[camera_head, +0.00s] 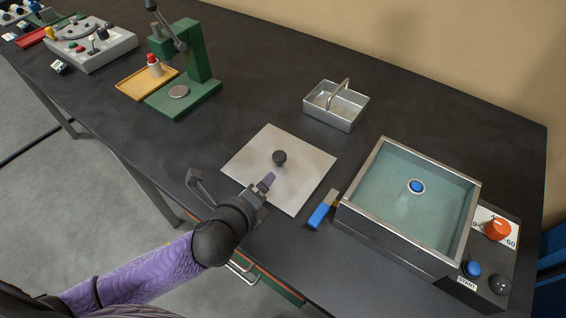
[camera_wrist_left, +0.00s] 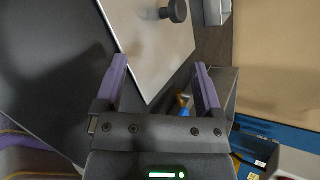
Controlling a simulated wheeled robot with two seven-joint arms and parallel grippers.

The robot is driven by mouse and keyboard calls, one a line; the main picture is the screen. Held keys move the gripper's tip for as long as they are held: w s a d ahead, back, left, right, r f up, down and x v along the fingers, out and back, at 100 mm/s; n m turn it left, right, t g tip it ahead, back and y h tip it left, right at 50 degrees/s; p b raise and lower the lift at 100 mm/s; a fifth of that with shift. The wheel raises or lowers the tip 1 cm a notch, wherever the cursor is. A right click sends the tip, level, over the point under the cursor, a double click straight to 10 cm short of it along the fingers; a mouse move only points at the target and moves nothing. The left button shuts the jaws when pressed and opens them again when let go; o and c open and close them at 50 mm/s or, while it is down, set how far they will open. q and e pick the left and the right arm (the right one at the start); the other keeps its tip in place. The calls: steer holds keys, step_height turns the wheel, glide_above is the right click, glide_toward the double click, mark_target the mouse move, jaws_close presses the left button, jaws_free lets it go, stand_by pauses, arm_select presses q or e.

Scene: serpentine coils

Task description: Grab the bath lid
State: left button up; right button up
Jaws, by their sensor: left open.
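The bath lid (camera_head: 258,171) is a flat light-grey square plate lying on the dark bench, with a round black knob (camera_head: 280,157) near its middle. The lid (camera_wrist_left: 150,45) and knob (camera_wrist_left: 175,11) also show in the left wrist view, at the top. My left gripper (camera_head: 262,192) is at the lid's near edge, short of the knob. In the left wrist view its two purple fingers (camera_wrist_left: 157,85) stand wide apart with nothing between them touching. The bath (camera_head: 409,195) is an open metal-rimmed tank of water right of the lid. My right gripper is not seen.
A blue-handled tool (camera_head: 321,212) lies between lid and bath. A metal basket (camera_head: 336,105) stands behind the lid. A green press (camera_head: 190,75) stands at the back left. The bench behind the bath is clear.

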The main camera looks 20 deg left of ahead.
mark_target(275, 160)
arm_select(q)
steer(key=w+m+h, duration=0.1)
steer(key=m, duration=0.2)
steer(key=w+m, duration=0.1)
steer(key=m, duration=0.3)
steer(key=a+m+h, duration=0.1)
steer(key=m, duration=0.3)
steer(key=shift+w+r+t+h, duration=0.2)
steer(key=shift+w+t+h, duration=0.1)
steer(key=shift+w+t, duration=0.1)
steer(key=m, duration=0.3)
steer(key=shift+w+a+f+h, duration=0.2)
steer(key=shift+a+h, duration=0.1)
steer(key=shift+h, duration=0.1)
steer(key=shift+m, duration=0.4)
steer(key=b+x, duration=0.3)
steer(key=x, duration=0.6)
steer(key=shift+a, duration=0.1)
steer(key=shift+w+f, duration=0.1)
steer(key=shift+w, duration=0.35)
jaws_close()
